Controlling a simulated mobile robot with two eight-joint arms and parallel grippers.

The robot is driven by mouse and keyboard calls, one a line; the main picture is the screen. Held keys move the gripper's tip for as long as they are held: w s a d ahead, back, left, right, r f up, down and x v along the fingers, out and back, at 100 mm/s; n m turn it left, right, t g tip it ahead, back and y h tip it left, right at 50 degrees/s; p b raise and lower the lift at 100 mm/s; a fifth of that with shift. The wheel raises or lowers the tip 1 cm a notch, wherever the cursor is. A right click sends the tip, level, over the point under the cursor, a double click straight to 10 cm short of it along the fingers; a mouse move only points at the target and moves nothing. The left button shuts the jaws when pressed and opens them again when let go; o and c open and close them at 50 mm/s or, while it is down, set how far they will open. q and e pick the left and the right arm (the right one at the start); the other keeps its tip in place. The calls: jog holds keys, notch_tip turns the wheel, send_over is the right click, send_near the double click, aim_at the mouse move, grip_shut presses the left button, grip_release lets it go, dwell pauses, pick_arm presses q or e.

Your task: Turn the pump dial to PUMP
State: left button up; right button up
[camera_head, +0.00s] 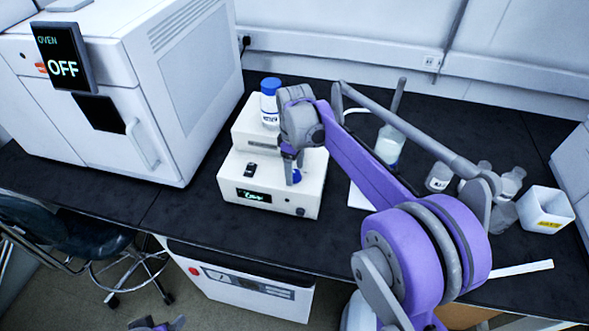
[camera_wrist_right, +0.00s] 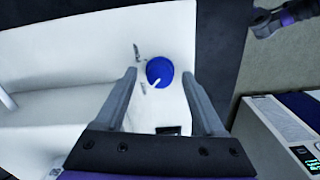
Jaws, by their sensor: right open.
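The pump is a white box (camera_head: 270,190) with a small lit display (camera_head: 254,195) on its front. Its round blue dial (camera_wrist_right: 159,70) sits on the top face and has a white pointer mark; small dark labels beside it are too blurred to read. In the head view the dial (camera_head: 296,177) is partly hidden by my right gripper (camera_head: 292,166), which points down over it. In the wrist view the right gripper (camera_wrist_right: 159,76) is open and empty, one finger on each side of the dial, with gaps visible. My left gripper (camera_head: 156,324) only peeks in at the bottom edge.
A blue-capped bottle (camera_head: 270,101) stands on the pump's raised back part. The oven (camera_head: 195,80), its screen (camera_head: 62,57) reading OFF, is at the left. A flask (camera_head: 389,145), small bottles (camera_head: 439,177) and a white container (camera_head: 546,209) stand at the right. The bench (camera_head: 180,222) in front is clear.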

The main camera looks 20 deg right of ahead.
jog(key=shift+f, duration=0.1)
grip_shut()
dwell(0.4)
jog(key=shift+m, duration=0.5)
jog(key=m, duration=0.3)
jog(key=shift+m, duration=0.4)
jog(key=m, duration=0.4)
jog(key=shift+m+p, duration=0.3)
jog(key=shift+p, duration=0.05)
jog(key=m, duration=0.4)
jog(key=shift+m, duration=2.2)
